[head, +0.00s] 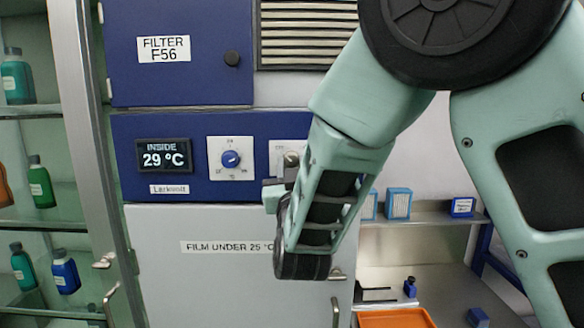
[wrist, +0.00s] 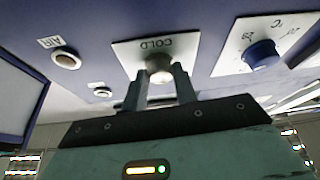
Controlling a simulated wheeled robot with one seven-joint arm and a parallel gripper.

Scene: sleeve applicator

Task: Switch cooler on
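The cooler is a blue control panel (head: 190,188) above a light grey door (head: 215,285) labelled "FILM UNDER 25 °C". Its display (head: 164,155) reads "INSIDE 29 °C". The switch plate (head: 282,149) is partly hidden by my arm in the head view. In the wrist view this plate (wrist: 186,45), marked "COLD", appears upside down with a round metal knob (wrist: 158,67). My gripper (wrist: 160,77) is open, with one finger on either side of the knob. I cannot tell whether the fingers touch it. The knob's setting is not readable.
A blue temperature dial (head: 231,159) sits beside the switch plate. The wrist view shows an "AIR" button (wrist: 66,60) on the other side. A glass cabinet with bottles (head: 40,185) stands left. An orange tray (head: 395,319) lies on the bench at lower right.

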